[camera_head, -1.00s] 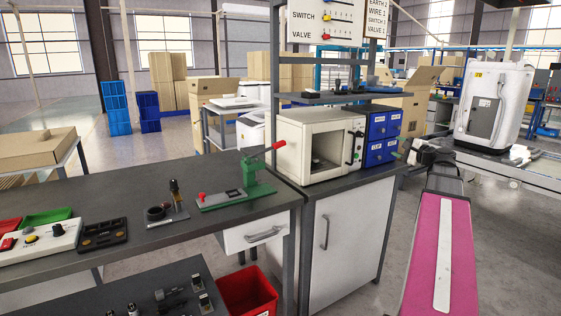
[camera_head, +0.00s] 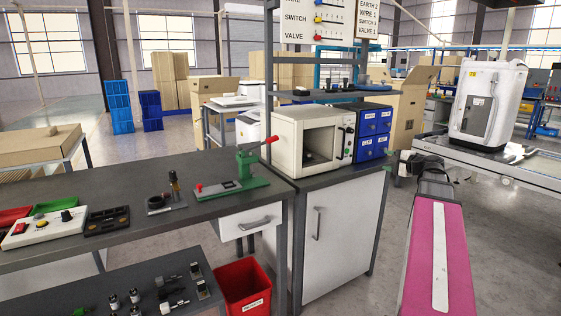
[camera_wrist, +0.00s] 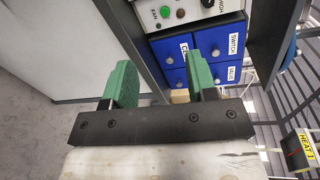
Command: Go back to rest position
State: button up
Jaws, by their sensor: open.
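My gripper (camera_wrist: 158,65) shows in the wrist view with its two green fingers spread apart and nothing between them. Beyond the fingers is the blue drawer unit (camera_wrist: 215,40) with white labels. In the head view, my arm with its pink cover reaches along the right side of the cabinet. Its dark wrist end is to the right of the blue drawer unit (camera_head: 371,132); the fingers are barely visible there.
A white oven-like box (camera_head: 305,142) stands on the cabinet (camera_head: 337,240) beside the drawers. A bench (camera_head: 120,238) with a green press (camera_head: 232,186) is at left, a red bin (camera_head: 244,284) below. A white machine (camera_head: 486,105) stands on a table at right. Open floor lies between.

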jog(key=s+a+f+n+g+h, duration=0.1)
jog(key=s+a+f+n+g, duration=0.25)
jog(key=a+f, duration=0.6)
jog(key=s+a+f+n+g+h, duration=0.1)
jog(key=s+a+f+n+g, duration=0.25)
jog(key=a+f, duration=0.65)
jog(key=s+a+f+n+g+h, duration=0.2)
jog(key=s+f, duration=0.4)
jog(key=f, duration=0.3)
jog(key=s+a+f+n+g+h, duration=0.1)
jog(key=s+f+n+g+h, duration=0.3)
jog(key=s+f, duration=0.3)
jog(key=shift+s+a+f+g+h, duration=0.15)
jog(key=shift+a+f+g+h, duration=0.2)
jog(key=shift+f, duration=0.65)
